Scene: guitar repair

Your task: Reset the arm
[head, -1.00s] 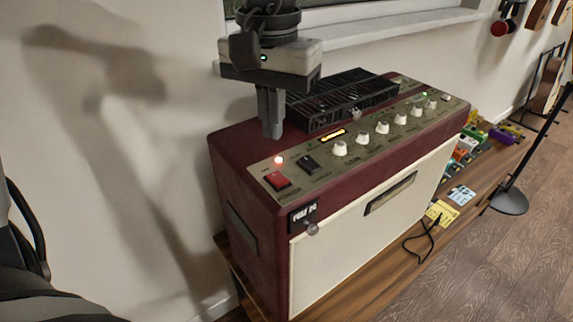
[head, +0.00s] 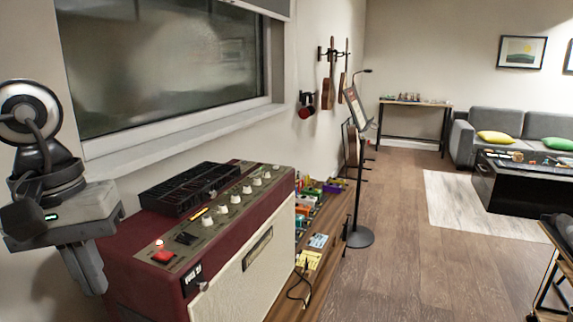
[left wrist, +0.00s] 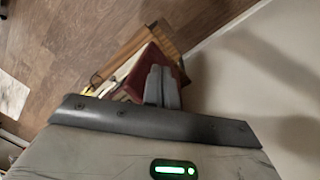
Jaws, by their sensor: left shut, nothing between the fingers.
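My left gripper (head: 88,268) hangs at the left of the head view, pointing down, beside the near left end of a dark red amplifier (head: 137,232). Its fingers are shut and hold nothing. In the left wrist view the closed fingers (left wrist: 162,88) show in front of the amplifier (left wrist: 140,72), which lies beyond them. I cannot tell the exact gap between the fingers and the amplifier. The amplifier has a red power switch (head: 163,257) with a lit lamp above it and a row of white knobs. My right gripper is not in view.
A black slatted unit (head: 190,188) sits on top of the amplifier. Coloured pedals (head: 308,222) and yellow notes (head: 308,260) lie on the wooden bench beyond. A stand (head: 360,237) is on the floor. A window sill (head: 180,140) runs behind. Open floor (head: 410,260) lies to the right.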

